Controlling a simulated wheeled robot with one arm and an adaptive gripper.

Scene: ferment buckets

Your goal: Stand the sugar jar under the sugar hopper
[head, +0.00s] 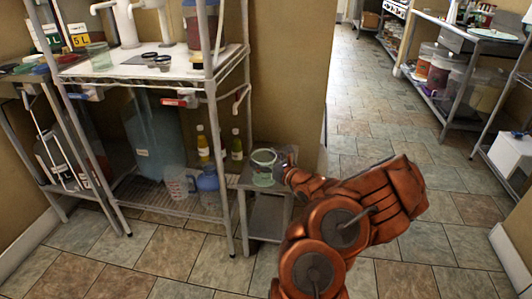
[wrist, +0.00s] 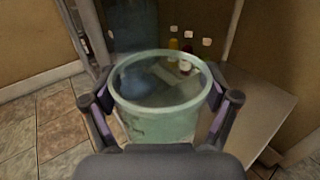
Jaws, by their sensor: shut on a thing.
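A pale green, see-through jar (head: 263,168) is held upright between the fingers of my gripper (head: 286,166), over a small low grey table (head: 246,184) beside the rack. In the wrist view the same jar (wrist: 150,118) fills the middle, with a finger on each side. Its open rim faces the camera and its inside looks empty. I cannot tell whether its base touches the table. A similar pale green jar (head: 98,55) stands on the rack's upper shelf. No label names either jar, and I cannot pick out the sugar hopper for certain.
The metal rack (head: 212,150) carries a reddish bucket (head: 199,28), a blue-handled tap (head: 86,95) and a red-handled tap (head: 180,102). Bottles, a jug (head: 180,184) and a blue container (head: 208,187) stand low down. Tiled floor is open at the right.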

